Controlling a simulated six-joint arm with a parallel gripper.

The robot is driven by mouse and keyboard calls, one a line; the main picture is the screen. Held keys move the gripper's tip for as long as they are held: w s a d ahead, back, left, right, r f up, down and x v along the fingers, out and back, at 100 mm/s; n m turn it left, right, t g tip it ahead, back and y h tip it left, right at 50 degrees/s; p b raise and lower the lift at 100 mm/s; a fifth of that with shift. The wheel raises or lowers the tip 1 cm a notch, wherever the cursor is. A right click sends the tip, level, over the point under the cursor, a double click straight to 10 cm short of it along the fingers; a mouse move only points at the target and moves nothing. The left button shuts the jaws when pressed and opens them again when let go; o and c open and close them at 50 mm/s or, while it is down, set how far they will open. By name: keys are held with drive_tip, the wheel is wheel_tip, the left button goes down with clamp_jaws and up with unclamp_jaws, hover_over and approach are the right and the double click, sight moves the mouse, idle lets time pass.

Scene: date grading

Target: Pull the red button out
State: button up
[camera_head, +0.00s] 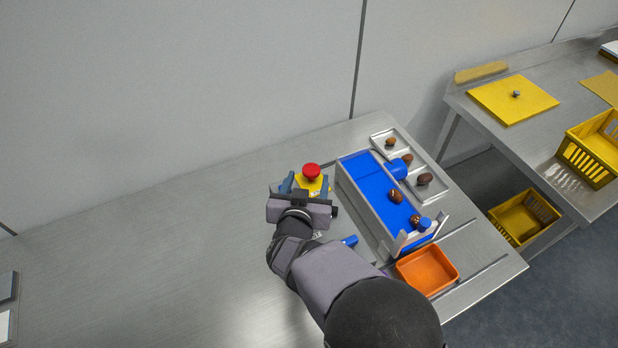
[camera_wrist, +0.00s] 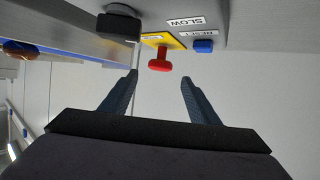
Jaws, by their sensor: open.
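The red button (camera_head: 311,171) is a mushroom knob on a yellow plate (camera_head: 313,185), in the head view just beyond my gripper. In the wrist view the red button (camera_wrist: 160,62) stands out from the yellow plate (camera_wrist: 163,40), ahead of the fingertips and about midway between them. My gripper (camera_wrist: 159,78) is open and empty, with one finger on each side of the button's line. In the head view my gripper (camera_head: 306,183) partly hides the yellow plate and the box under it. I cannot tell the exact gap from fingertips to button.
A blue conveyor (camera_head: 368,188) with brown dates stands right of my gripper. In the wrist view a blue button (camera_wrist: 203,46) and a black block (camera_wrist: 118,27) flank the red button.

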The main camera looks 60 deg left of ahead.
drive_tip(key=shift+b+v, duration=0.3)
drive_tip(key=shift+v, duration=1.3)
drive_tip(key=shift+w, duration=0.1)
